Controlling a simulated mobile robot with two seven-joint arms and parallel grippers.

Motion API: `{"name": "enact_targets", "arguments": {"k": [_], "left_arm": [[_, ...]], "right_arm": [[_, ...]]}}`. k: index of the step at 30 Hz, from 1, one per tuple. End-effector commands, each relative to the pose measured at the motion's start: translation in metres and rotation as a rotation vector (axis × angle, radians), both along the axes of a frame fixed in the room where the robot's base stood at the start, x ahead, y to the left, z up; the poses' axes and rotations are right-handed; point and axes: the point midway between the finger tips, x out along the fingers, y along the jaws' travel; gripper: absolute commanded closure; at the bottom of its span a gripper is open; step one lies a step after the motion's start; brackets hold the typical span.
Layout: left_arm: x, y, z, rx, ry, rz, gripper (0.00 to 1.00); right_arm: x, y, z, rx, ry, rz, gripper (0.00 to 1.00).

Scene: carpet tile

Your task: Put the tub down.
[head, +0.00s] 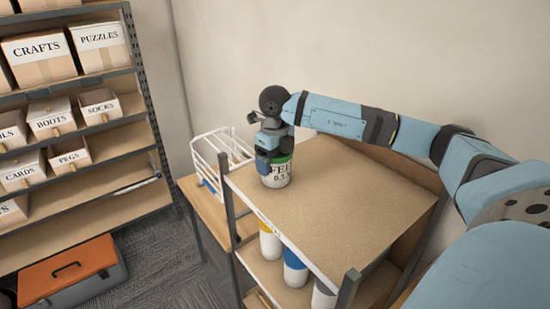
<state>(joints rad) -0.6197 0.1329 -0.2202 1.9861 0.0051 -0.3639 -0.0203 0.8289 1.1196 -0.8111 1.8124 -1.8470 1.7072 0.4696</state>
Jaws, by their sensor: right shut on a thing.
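The tub (275,177) is a small white container with a green band near its top and dark lettering that starts "FEE". It is upright at the far left corner of the shelf unit's top board (345,195). Its base looks level with the board, but I cannot tell whether it touches. My right gripper (268,152) is shut on the tub from above and hides part of its upper left side. My left gripper is not in view.
The rest of the top board is bare. Several bottles (295,266) stand on the shelf below. A white wire rack (222,155) sits on a wooden table behind. Labelled boxes (40,58) fill shelving at left. An orange toolbox (72,272) lies on the floor.

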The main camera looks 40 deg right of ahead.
Motion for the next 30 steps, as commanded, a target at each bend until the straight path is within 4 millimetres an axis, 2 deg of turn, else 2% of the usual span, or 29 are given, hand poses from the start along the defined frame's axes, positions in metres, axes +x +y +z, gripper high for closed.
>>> {"name": "enact_targets", "arguments": {"k": [9,10,11,17,22,26,30], "left_arm": [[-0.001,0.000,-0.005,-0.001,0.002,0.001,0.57],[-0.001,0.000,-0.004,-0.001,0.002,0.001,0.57],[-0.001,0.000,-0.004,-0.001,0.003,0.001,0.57],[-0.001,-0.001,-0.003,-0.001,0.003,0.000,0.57],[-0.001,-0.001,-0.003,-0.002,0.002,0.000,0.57],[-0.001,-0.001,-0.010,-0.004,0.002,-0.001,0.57],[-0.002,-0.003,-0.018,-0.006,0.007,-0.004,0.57]], "right_arm": [[0.001,0.000,-0.003,0.000,-0.003,0.000,0.55],[0.000,0.000,-0.003,0.000,-0.001,0.000,0.08],[0.000,0.000,-0.002,0.000,-0.001,0.000,0.01],[0.000,0.000,-0.002,0.000,-0.001,0.000,0.00],[0.001,0.000,0.006,0.001,-0.004,-0.001,0.00],[0.001,0.000,0.029,0.001,-0.007,-0.001,0.00],[0.002,0.000,0.060,0.002,-0.007,0.000,0.00]]}}
